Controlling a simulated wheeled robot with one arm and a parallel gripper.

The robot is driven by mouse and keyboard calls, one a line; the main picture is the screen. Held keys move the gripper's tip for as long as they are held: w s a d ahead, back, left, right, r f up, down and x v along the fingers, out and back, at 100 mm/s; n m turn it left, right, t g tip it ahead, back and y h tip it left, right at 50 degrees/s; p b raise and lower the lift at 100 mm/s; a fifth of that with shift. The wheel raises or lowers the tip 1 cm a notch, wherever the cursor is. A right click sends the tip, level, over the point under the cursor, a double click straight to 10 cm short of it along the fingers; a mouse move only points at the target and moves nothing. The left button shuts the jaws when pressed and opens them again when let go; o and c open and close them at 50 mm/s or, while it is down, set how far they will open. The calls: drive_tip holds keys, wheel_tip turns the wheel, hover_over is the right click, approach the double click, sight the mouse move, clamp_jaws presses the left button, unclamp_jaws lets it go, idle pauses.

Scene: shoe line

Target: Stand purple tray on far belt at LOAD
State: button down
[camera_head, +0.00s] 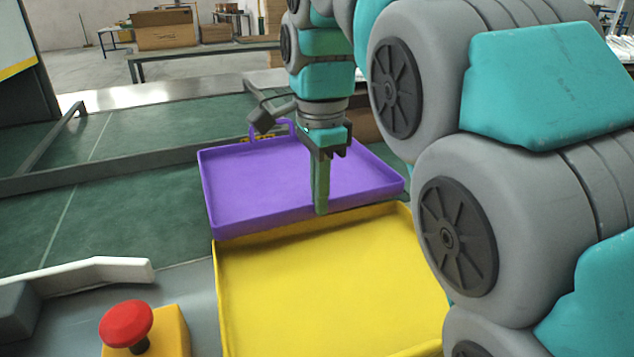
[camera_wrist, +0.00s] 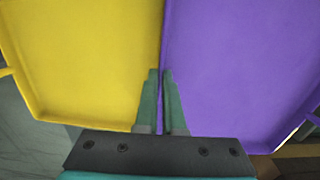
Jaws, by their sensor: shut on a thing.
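The purple tray (camera_head: 270,180) is shallow and empty, with a raised rim and a loop handle at its far edge. It lies about level over the green belt; I cannot tell whether it rests or is held slightly up. My gripper (camera_head: 321,206) points down at its near wall, beside the yellow tray. In the wrist view my gripper (camera_wrist: 160,75) is shut on the wall of the purple tray (camera_wrist: 235,70), at the seam between the trays. The far green belt (camera_head: 150,125) lies beyond a grey rail.
The empty yellow tray (camera_head: 320,290) sits directly in front of the purple one, rims close together. A red stop button (camera_head: 126,324) and a white guide bar (camera_head: 90,270) stand at lower left. The left belt area is clear.

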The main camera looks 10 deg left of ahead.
sight(304, 196)
drive_tip(key=w+a, duration=0.2)
drive_tip(key=w, duration=0.1)
drive_tip(key=w+a, duration=0.1)
drive_tip(key=shift+w+a+f+p, duration=0.15)
drive_tip(key=shift+w+f+p, duration=0.1)
drive_tip(key=shift+f+p, duration=0.05)
drive_tip(key=shift+f, duration=1.85)
drive_tip(key=c, duration=1)
unclamp_jaws()
